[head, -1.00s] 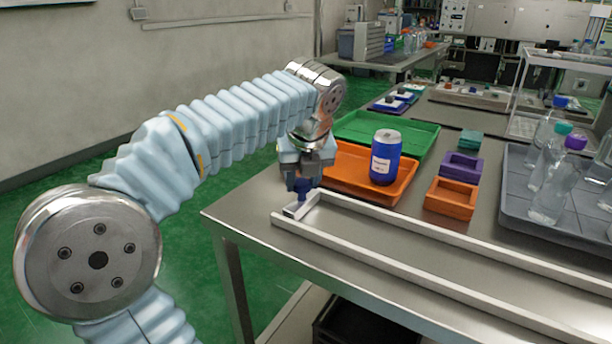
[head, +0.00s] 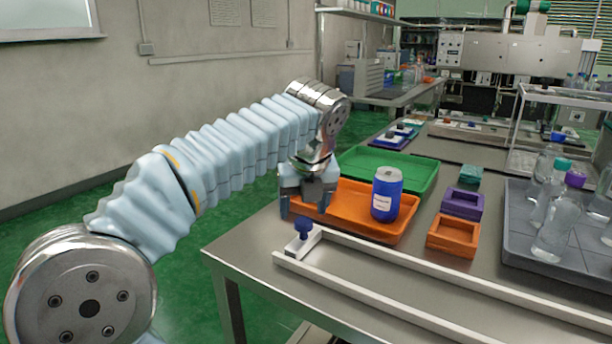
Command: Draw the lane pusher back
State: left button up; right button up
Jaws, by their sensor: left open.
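The lane pusher (head: 297,247) is a pale block with a blue knob (head: 303,228) on top. It sits at the left end of the lane (head: 430,271), between two long pale rails. My left gripper (head: 304,212) is open and empty just above the knob, with its fingers pointing down. The knob stands free below the fingertips. My right gripper is not in view.
An orange tray (head: 345,219) holding a blue can (head: 387,195) lies just behind the lane, with a green tray (head: 410,172) beyond. Small purple (head: 462,203) and orange (head: 453,235) boxes stand right of it. A grey tray (head: 520,230) holds several bottles.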

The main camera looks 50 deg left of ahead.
pick_arm(q)
jog(key=v, duration=1)
